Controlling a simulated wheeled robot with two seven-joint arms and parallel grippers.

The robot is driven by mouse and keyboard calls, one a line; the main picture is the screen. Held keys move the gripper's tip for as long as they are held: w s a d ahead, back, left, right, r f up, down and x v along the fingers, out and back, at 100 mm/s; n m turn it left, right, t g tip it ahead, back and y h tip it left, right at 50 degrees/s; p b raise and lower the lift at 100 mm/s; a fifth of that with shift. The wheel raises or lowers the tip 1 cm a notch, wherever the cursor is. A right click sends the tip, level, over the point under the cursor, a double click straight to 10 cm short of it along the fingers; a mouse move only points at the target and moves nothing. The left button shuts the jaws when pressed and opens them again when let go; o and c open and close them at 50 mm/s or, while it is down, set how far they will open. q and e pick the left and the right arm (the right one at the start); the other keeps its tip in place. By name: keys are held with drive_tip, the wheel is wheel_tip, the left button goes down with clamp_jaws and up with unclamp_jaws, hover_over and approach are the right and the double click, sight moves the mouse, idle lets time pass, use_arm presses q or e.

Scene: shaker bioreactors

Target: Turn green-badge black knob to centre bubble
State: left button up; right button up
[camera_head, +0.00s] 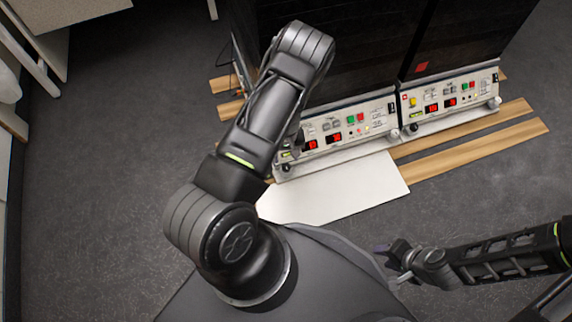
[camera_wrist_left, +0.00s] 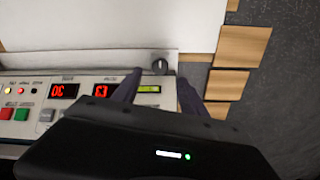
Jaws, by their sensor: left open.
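The black knob (camera_wrist_left: 160,66) sits at the front edge of the left bioreactor's control panel (camera_wrist_left: 40,90), beside a small green-yellow badge or level window (camera_wrist_left: 149,89). The bubble is too small to make out. In the head view the knob (camera_head: 286,168) shows at the panel's lower left corner. My left gripper (camera_wrist_left: 158,77) is open, with its two dark fingers on either side of the knob's line and nothing visibly held. In the head view my arm hides most of that gripper. My right gripper (camera_head: 393,264) is at the lower right, away from the panel; its jaw opening is unclear.
A second control panel (camera_head: 450,104) stands to the right, with its own knob (camera_head: 413,127). A white board (camera_head: 340,190) lies in front of the left panel. Wooden slats (camera_head: 475,145) lie on the grey floor. Dark cabinets (camera_head: 350,45) rise behind the panels.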

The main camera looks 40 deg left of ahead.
sight(286, 166)
use_arm(q)
wheel_tip(286, 166, down, 7)
drive_tip(key=shift+r+b, duration=0.1)
drive_tip(key=shift+b, duration=1.1)
drive_tip(key=shift+c, duration=0.5)
clamp_jaws()
